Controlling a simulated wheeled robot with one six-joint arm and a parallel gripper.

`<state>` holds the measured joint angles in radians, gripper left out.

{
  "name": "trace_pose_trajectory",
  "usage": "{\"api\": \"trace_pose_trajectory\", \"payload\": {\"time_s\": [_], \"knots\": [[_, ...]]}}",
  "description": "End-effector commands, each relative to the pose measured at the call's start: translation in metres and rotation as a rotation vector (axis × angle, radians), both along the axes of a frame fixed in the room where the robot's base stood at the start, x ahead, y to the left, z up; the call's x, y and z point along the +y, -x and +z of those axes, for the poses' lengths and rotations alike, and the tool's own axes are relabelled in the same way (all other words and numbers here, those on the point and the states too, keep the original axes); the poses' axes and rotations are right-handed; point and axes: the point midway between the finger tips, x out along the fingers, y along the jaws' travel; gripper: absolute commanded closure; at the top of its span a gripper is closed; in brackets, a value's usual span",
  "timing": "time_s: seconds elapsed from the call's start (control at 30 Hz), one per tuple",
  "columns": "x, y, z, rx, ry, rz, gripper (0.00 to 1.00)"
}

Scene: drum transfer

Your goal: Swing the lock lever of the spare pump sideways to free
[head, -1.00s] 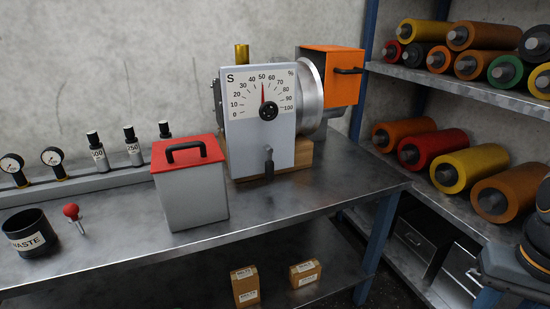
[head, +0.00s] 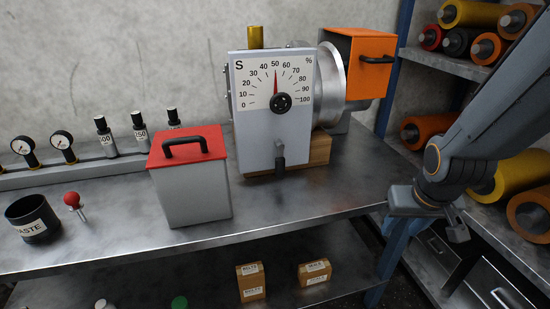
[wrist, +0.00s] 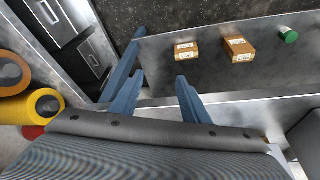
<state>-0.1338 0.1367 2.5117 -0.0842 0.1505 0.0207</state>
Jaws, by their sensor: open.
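The spare pump (head: 272,135) is a light grey box marked S, with a dial and a red needle near 50, on the steel bench. Its lock lever (head: 280,161) hangs straight down from the lower front, with a dark grip. My gripper (head: 452,228) is right of the pump, off the bench's right end, well apart from the lever. In the wrist view my gripper (wrist: 158,98) is open and empty, its two blue fingers apart. The pump and lever do not show in the wrist view.
A grey canister with a red lid (head: 188,180) stands left of the lever. An orange hopper (head: 355,65) sits behind right. A rack of rollers (head: 430,130) is on the right. Cartons (head: 251,281) lie on the lower shelf. The bench right of the lever is clear.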

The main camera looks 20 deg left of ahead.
Motion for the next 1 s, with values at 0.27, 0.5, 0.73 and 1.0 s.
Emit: {"api": "trace_pose_trajectory", "payload": {"time_s": [0.27, 0.5, 0.73, 1.0], "knots": [[0.146, -0.089, 0.018, -0.436, -0.157, 0.317, 0.58], [0.247, -0.096, 0.046, -0.674, -0.343, 0.494, 0.58], [0.277, -0.095, 0.056, -0.742, -0.410, 0.540, 0.58], [0.300, -0.119, 0.042, -0.742, -0.411, 0.541, 0.58]]}}
